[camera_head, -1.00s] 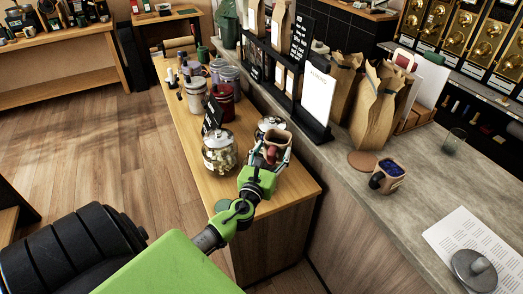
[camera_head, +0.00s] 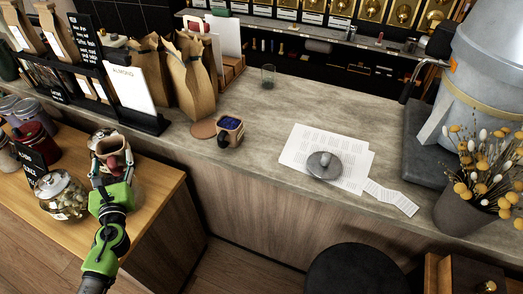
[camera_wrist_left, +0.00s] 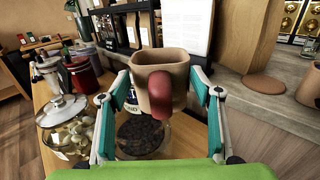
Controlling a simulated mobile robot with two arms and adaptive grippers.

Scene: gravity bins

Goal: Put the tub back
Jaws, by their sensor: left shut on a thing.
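A tan tub (camera_head: 110,145) with a dark red handle or scoop on its near side is in my left gripper (camera_head: 113,162), above the wooden side table (camera_head: 160,190). In the left wrist view the tub (camera_wrist_left: 146,82) is upright between the two teal-padded fingers (camera_wrist_left: 161,95), which are shut on it. A jar of dark beans (camera_wrist_left: 138,132) stands below and behind it. A similar tan tub with blue contents (camera_head: 229,132) and a dark handle stands on the grey counter (camera_head: 270,190), beside a round brown coaster (camera_head: 203,128). My right gripper is not in view.
A glass jar (camera_head: 62,196) and dark red canisters (camera_head: 35,140) crowd the table's left. Paper bags (camera_head: 190,80) and a sign rack (camera_head: 130,85) line the counter. Papers (camera_head: 320,150) with a grey weight, a small glass (camera_head: 268,76) and a flower pot (camera_head: 465,210) are farther right.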

